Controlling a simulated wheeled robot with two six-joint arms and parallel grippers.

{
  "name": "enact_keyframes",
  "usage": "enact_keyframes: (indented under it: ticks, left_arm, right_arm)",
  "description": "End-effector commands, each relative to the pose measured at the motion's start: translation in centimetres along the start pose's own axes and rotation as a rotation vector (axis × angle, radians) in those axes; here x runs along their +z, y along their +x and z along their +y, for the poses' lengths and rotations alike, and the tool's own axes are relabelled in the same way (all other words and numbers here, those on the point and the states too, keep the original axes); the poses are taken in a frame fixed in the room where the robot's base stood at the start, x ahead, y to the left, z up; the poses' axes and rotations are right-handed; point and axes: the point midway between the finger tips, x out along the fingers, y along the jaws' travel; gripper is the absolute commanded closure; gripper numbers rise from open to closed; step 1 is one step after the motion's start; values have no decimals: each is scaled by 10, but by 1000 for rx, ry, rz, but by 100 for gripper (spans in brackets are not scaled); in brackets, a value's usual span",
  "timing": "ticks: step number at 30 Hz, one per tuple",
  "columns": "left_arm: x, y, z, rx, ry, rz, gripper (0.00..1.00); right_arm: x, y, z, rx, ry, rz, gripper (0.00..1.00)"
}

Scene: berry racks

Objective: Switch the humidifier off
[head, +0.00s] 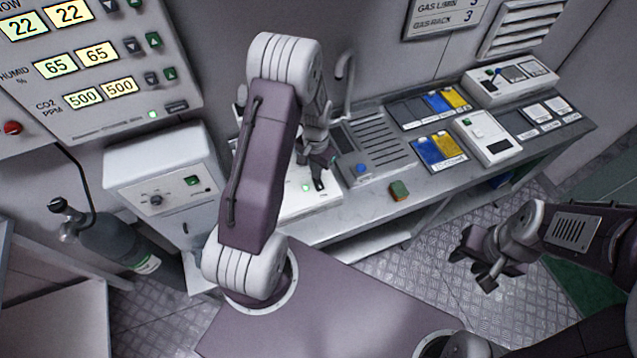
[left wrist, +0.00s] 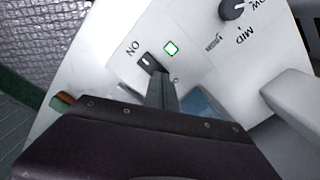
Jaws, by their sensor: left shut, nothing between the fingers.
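A white device panel (head: 300,205) sits on the bench beneath my left gripper (head: 322,162); its green lamp shows lit. In the left wrist view the panel (left wrist: 115,50) carries a small dark switch (left wrist: 148,61) labelled ON, a lit green lamp (left wrist: 171,48) and a black knob (left wrist: 232,8) marked MID. I take this for the humidifier; its name is not readable. My left gripper is shut and empty, its fingertips (left wrist: 161,82) right beside the switch and partly covering it. Whether they touch is unclear. My right gripper (head: 474,264) is open and empty, away from the bench.
Another white box (head: 160,165) with a knob and green lamp stands left, near a gas cylinder (head: 120,245). A grey console with a blue button (head: 361,168) lies right of the panel. A small green-orange block (head: 399,191) sits at the bench edge. Trays with blue and yellow packs are further right.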

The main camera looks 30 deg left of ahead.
Motion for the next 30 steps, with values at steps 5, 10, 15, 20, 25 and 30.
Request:
enact_keyframes:
  ticks: [5, 10, 15, 20, 25, 30]
  left_arm:
    - [0, 3, 0, 0, 0, 0, 100]
    - [0, 6, 0, 0, 0, 0, 100]
    - [0, 8, 0, 0, 0, 0, 100]
    - [0, 11, 0, 0, 0, 0, 100]
    - [0, 14, 0, 0, 0, -1, 100]
    - [0, 9, 0, 0, 0, -1, 100]
  right_arm:
    - [0, 2, 0, 0, 0, 0, 64]
    - [0, 4, 0, 0, 0, 0, 64]
    - [1, 6, 0, 0, 0, 0, 64]
    - [1, 8, 0, 0, 0, 0, 64]
    - [1, 10, 0, 0, 0, 0, 64]
    - [1, 6, 0, 0, 0, 0, 64]
